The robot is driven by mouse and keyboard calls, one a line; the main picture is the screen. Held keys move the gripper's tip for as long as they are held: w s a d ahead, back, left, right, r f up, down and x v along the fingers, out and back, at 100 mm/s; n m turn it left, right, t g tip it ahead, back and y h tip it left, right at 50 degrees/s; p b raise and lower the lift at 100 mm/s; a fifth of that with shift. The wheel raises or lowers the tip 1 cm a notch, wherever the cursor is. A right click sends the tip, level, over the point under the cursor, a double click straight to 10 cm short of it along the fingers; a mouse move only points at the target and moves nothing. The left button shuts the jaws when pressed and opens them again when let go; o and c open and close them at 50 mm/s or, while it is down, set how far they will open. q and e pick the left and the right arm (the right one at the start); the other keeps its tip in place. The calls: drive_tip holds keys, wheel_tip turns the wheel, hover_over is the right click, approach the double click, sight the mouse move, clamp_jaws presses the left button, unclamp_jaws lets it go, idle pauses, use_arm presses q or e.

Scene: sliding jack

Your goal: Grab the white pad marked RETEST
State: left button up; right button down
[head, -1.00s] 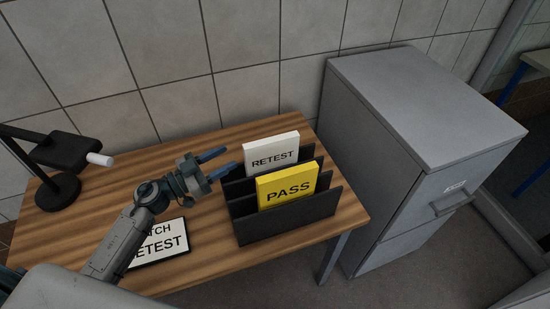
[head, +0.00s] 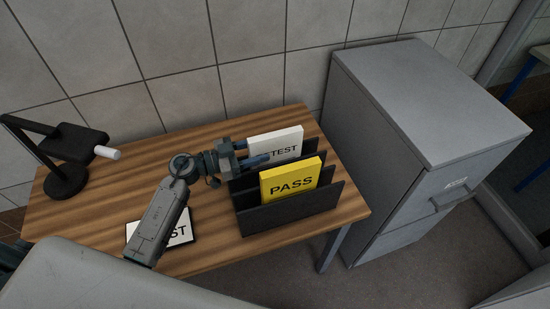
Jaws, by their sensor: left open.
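The white pad marked RETEST (head: 286,140) stands upright in a rear slot of the black rack (head: 285,217) on the wooden table. Its first letters are hidden behind my gripper. My left gripper (head: 256,152) is open at the pad's left edge, with its blue fingers pointing right. One finger passes in front of the pad's left part; the other is mostly hidden, so I cannot tell whether they touch the pad. My right gripper is not in view.
A yellow pad marked PASS (head: 291,183) stands in the rack in front of the white pad. A sign (head: 181,233) lies partly under my arm. A black lamp (head: 72,147) stands at the table's left. A grey cabinet (head: 410,150) stands right of the table.

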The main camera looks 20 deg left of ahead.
sight(268, 147)
use_arm(q)
drive_tip(key=x, duration=0.3)
drive_tip(key=shift+w+d+r+p, duration=0.15)
drive_tip(key=shift+d+p, duration=0.15)
drive_tip(key=shift+p, duration=0.1)
drive_tip(key=shift+a, duration=0.1)
drive_tip(key=shift+c, duration=1.3)
clamp_jaws()
drive_tip(key=shift+r, duration=0.1)
